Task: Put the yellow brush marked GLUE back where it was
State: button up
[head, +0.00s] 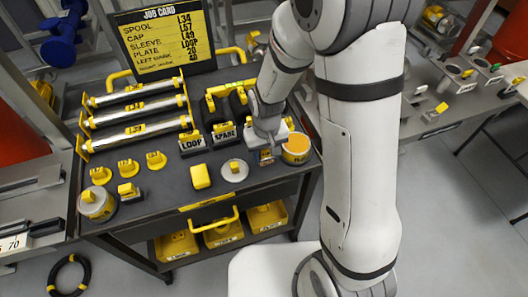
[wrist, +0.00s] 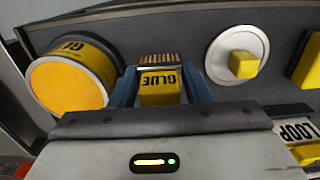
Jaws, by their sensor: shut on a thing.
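The yellow brush marked GLUE (wrist: 160,85) is between the two blue fingers of my gripper (wrist: 160,92) in the wrist view, with its bristles pointing away from my wrist. I cannot tell whether the brush touches the cart top. A round pot marked GLUE (wrist: 75,82) with an orange-yellow top stands just left of the brush in the wrist view. It also shows right of my gripper in the head view (head: 297,148).
A white disc with a yellow knob (head: 234,171) and a yellow block (head: 201,176) lie nearby on the cart top (head: 170,205). LOOP (head: 192,142) and SPARE (head: 224,133) signs stand behind. Racked rods (head: 137,109) and a job card (head: 162,40) stand at left and back.

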jog(key=o, duration=1)
jog(key=shift+o, duration=0.2)
notch_tip(320, 180, up, 12)
jog(key=shift+r+p, duration=0.1)
jog(key=shift+p, duration=0.25)
jog(key=s+d+r+m+t, duration=0.2)
jog(key=s+d+r+m, duration=0.1)
jog(key=s+d+r, duration=0.6)
jog(key=s+d, duration=0.3)
jog(key=shift+s+t, duration=0.15)
jog(key=shift+t, duration=0.25)
